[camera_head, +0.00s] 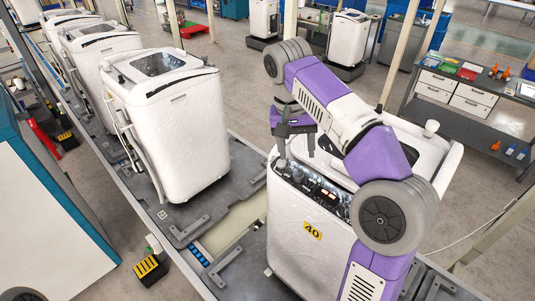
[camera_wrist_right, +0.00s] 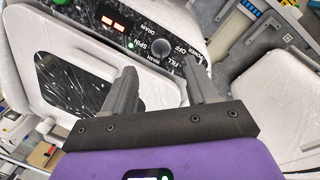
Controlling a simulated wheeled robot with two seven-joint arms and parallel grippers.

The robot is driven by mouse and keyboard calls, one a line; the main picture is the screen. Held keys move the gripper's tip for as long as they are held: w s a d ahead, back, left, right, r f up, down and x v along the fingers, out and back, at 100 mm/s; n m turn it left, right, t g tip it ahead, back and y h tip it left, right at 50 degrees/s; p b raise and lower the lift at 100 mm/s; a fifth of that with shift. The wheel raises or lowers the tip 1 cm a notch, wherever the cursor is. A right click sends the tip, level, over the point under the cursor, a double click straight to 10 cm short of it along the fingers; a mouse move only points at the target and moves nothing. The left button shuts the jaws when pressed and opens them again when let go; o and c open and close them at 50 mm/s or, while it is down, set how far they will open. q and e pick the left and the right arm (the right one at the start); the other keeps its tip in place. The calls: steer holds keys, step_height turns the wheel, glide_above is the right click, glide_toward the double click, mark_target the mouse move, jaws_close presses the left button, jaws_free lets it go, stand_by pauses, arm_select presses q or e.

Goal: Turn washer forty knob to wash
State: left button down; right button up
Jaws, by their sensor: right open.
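The white washer with the yellow 40 label (camera_head: 312,230) stands at the centre right in the head view. Its black control panel (camera_head: 318,193) runs along the top edge. In the wrist view the round grey knob (camera_wrist_right: 160,47) sits on this panel, ringed by words such as OFF, FILL, SPIN and DRAIN. I cannot tell which word it points to. My right gripper (camera_head: 296,148) is open above the panel's left end. In the wrist view its fingers (camera_wrist_right: 160,68) are spread, with the knob just beyond the gap between their tips. My left gripper is not in view.
Other white washers (camera_head: 170,115) stand in a row on the grey line to the left. A grey workbench (camera_head: 470,110) with drawers stands at the right. A teal and white cabinet (camera_head: 45,215) is at the left. Red displays (camera_wrist_right: 113,23) glow on the panel beside the knob.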

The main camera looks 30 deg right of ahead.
mark_target(298, 173)
steer(key=f, duration=0.2)
steer(key=f+b, duration=0.1)
steer(key=f, duration=0.3)
steer(key=shift+s+d+f+b, duration=0.25)
steer(key=shift+s+d+b, duration=0.05)
steer(key=shift+s+d, duration=0.1)
steer(key=shift+w+f, duration=0.15)
steer(key=shift+f, duration=0.25)
steer(key=shift+c, duration=0.2)
steer(key=c, duration=1)
